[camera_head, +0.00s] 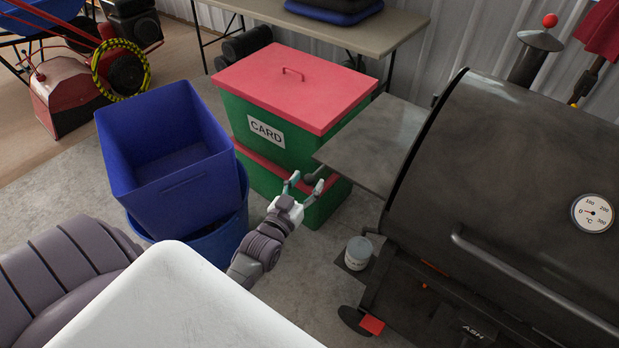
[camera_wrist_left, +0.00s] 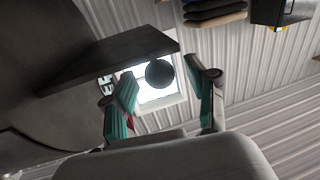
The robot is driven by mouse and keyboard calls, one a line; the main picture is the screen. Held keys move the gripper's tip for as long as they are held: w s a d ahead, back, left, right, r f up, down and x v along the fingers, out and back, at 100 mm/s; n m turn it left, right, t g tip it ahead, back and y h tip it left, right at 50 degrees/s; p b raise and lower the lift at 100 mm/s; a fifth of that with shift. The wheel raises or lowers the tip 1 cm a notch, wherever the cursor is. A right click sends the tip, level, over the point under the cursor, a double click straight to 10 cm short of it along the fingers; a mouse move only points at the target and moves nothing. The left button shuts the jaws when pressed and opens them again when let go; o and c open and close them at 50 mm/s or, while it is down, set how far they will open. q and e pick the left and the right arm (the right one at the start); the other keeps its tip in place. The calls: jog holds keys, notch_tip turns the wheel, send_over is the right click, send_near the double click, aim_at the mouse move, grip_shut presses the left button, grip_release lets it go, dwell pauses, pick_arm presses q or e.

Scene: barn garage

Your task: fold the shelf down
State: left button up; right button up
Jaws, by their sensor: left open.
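The shelf (camera_head: 372,143) is a flat grey metal panel at the left side of the dark grill (camera_head: 520,190), standing out roughly level. It also shows in the left wrist view (camera_wrist_left: 115,55) as a dark slab. My left gripper (camera_head: 304,184) is open just below the shelf's near left corner. Whether the knob joins the shelf is hidden. My right gripper is not in view.
A green bin with a red lid (camera_head: 295,85), marked CARD, stands close behind my left gripper. Blue tubs (camera_head: 165,150) stand to its left. A small tin (camera_head: 358,252) sits below the shelf by the grill. A table (camera_head: 340,30) is at the back.

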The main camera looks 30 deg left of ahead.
pick_arm(q)
jog(key=shift+w+a, duration=0.1)
jog(key=shift+w, duration=0.85)
jog(key=shift+c, duration=0.2)
grip_shut()
